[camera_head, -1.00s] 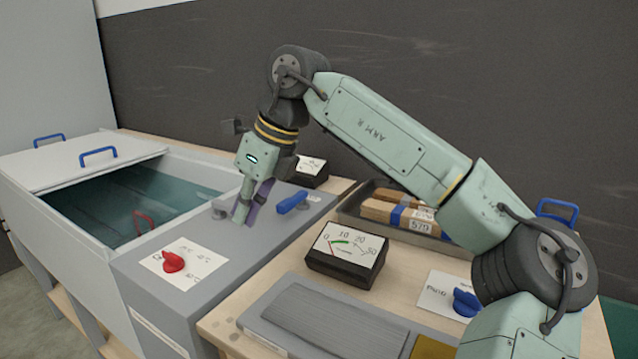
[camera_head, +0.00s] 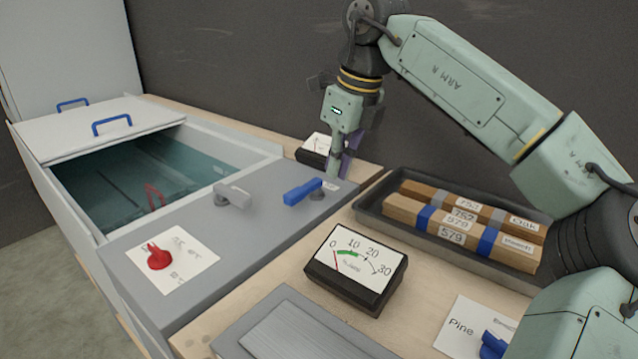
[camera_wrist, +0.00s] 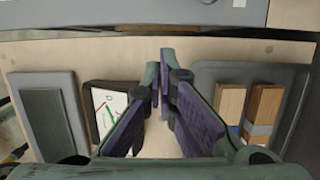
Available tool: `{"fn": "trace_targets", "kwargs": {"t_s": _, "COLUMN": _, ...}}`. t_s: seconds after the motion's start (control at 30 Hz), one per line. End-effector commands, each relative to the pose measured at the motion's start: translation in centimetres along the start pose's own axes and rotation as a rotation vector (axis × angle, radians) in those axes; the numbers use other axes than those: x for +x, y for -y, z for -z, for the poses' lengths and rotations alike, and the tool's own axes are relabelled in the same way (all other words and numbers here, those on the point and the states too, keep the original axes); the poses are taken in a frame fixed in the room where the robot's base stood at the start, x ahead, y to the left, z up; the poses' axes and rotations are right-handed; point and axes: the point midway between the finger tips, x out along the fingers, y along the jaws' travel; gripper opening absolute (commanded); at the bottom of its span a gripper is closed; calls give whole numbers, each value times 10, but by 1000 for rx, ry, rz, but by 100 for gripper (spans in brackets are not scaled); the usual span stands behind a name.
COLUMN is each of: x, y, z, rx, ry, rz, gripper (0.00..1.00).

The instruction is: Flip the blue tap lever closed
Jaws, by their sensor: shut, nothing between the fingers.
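In the wrist view, the shut fingers (camera_wrist: 163,78) point over the wooden bench, and the blue lever is not visible there.
A red knob (camera_head: 159,257) is at the housing's front left. The open water tank (camera_head: 60,215) lies left. A dial meter (camera_head: 350,288) stands on the bench, and another small meter (camera_head: 312,153) is behind the gripper. A dark tray (camera_head: 378,211) holds wood blocks.

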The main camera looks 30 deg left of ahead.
Motion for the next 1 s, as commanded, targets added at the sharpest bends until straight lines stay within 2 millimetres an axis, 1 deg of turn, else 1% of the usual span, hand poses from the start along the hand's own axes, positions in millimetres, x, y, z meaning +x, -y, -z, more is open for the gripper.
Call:
{"fn": "trace_targets", "kwargs": {"t_s": 0.17, "x": 27, "y": -1, "z": 0, "rx": -2, "ry": -1, "rz": -4, "gripper": 0}}
{"fn": "trace_targets", "kwargs": {"t_s": 0.5, "x": 98, "y": -2, "z": 0, "rx": -2, "ry": 0, "rz": -5, "gripper": 0}}
{"fn": "trace_targets", "kwargs": {"t_s": 0.53, "x": 95, "y": -2, "z": -9, "rx": -5, "ry": 2, "rz": -3, "gripper": 0}}
{"fn": "trace_targets", "kwargs": {"t_s": 0.6, "x": 97, "y": -2, "z": -21, "rx": -4, "ry": 2, "rz": -3, "gripper": 0}}
{"fn": "trace_targets", "kwargs": {"t_s": 0.7, "x": 100, "y": -1, "z": -31, "rx": -2, "ry": 2, "rz": -2, "gripper": 0}}
{"fn": "trace_targets", "kwargs": {"t_s": 0.83, "x": 103, "y": -1, "z": -38, "rx": -2, "ry": 1, "rz": -1, "gripper": 0}}
{"fn": "trace_targets", "kwargs": {"t_s": 1.0, "x": 105, "y": -1, "z": -39, "rx": -1, "ry": 1, "rz": -1, "gripper": 0}}
